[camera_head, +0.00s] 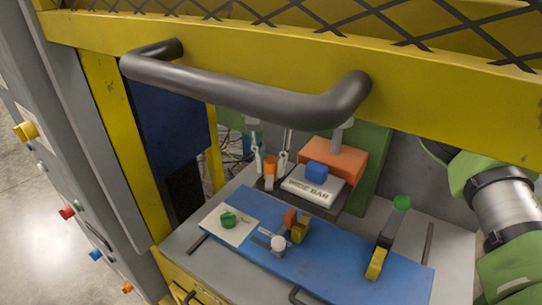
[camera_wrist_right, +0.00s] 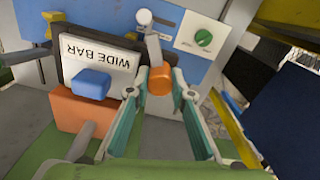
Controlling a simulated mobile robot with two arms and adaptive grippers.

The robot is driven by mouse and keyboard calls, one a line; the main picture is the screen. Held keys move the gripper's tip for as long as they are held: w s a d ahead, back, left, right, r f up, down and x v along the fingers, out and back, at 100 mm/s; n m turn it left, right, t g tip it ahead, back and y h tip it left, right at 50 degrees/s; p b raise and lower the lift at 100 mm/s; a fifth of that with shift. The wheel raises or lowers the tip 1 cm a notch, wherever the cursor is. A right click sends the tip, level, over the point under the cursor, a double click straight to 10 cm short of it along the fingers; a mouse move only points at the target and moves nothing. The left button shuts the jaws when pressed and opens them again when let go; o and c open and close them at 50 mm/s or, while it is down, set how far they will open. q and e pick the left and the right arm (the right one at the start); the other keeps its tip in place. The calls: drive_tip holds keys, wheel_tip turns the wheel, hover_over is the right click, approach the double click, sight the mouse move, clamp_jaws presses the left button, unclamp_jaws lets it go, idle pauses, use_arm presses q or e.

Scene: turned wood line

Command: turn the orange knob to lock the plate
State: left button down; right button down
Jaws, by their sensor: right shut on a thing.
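The orange knob (camera_head: 269,172) stands upright beside the white plate marked WIDE BAR (camera_head: 307,190), which has a blue block on top. My right gripper (camera_head: 270,163) comes down from behind with one finger on each side of the knob. In the right wrist view, the knob (camera_wrist_right: 159,82) sits between the fingertips of my right gripper (camera_wrist_right: 160,78), which is shut on it. The plate (camera_wrist_right: 100,58) lies just left of the fingers there, apart from them. The knob's lower part is partly hidden. My left gripper is not in view.
A thick dark handle on a yellow frame (camera_head: 240,88) crosses above the work area. An orange block (camera_head: 340,158) stands behind the plate. A blue panel (camera_head: 340,270) in front bears a green knob (camera_head: 228,219), a white-topped knob (camera_head: 278,243) and a green-tipped lever (camera_head: 390,230).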

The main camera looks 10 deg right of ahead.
sight(271, 159)
drive_tip(key=n+p, duration=0.1)
drive_tip(key=n, duration=0.5)
drive_tip(key=shift+r+n, duration=0.1)
drive_tip(key=shift+n, duration=0.2)
drive_tip(key=n+p, duration=0.1)
drive_tip(key=n, duration=0.5)
idle(0.4)
drive_tip(key=c, duration=1.8)
unclamp_jaws()
drive_tip(key=shift+r, duration=0.1)
wheel_tip(271, 159, up, 12)
drive_tip(key=shift+f, duration=0.15)
